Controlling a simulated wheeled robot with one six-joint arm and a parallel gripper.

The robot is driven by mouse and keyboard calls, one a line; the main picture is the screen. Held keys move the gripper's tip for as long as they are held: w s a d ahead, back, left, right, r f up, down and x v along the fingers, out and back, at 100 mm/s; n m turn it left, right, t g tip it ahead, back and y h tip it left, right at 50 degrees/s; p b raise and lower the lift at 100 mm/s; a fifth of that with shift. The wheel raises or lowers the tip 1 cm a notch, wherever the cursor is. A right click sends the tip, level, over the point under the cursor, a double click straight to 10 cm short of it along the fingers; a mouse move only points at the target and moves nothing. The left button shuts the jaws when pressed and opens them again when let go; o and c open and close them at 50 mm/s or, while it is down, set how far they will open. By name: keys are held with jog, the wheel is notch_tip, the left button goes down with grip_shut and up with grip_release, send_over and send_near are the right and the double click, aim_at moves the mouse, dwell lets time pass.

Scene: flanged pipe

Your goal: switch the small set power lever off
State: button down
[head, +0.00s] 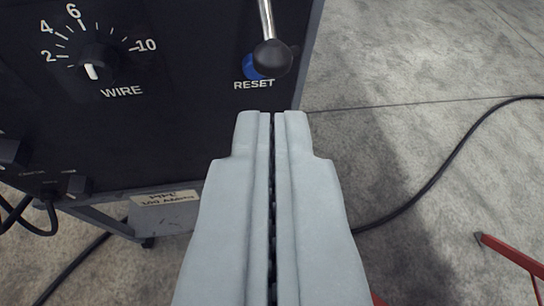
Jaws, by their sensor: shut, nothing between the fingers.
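A small machine with a black front panel (180,130) fills the upper left of the head view. A lever with a metal rod and a black ball knob (272,58) hangs down at the top of the panel, its knob partly over a blue button (250,68) marked RESET. Where the rod joins the panel is out of view, and I cannot read an on or off mark. My gripper (272,114) is shut and empty, its tips below the knob in the picture and apart from it.
A WIRE dial (97,62) with a white pointer is at the panel's left. Smaller knobs and plugged cables sit at the lower left. A black cable (440,170) crosses the concrete floor on the right, near a red metal bar (512,254).

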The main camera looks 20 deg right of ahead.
jog(key=f+v, duration=0.1)
jog(key=v, duration=0.7)
jog(key=shift+s, duration=0.65)
jog(key=s+a+r+t, duration=0.1)
jog(key=s+a+r, duration=0.5)
jog(key=s+r, duration=0.2)
jog(key=s+a+r+t+y, duration=0.1)
jog(key=s+a+r, duration=0.5)
jog(key=s+r, duration=0.3)
jog(key=s+a+r+n+t+y, duration=0.1)
jog(key=s+a+r, duration=0.5)
jog(key=s+r, duration=0.3)
jog(key=shift+a+r+t, duration=0.3)
jog(key=shift+r+t, duration=0.1)
jog(key=shift+r, duration=0.2)
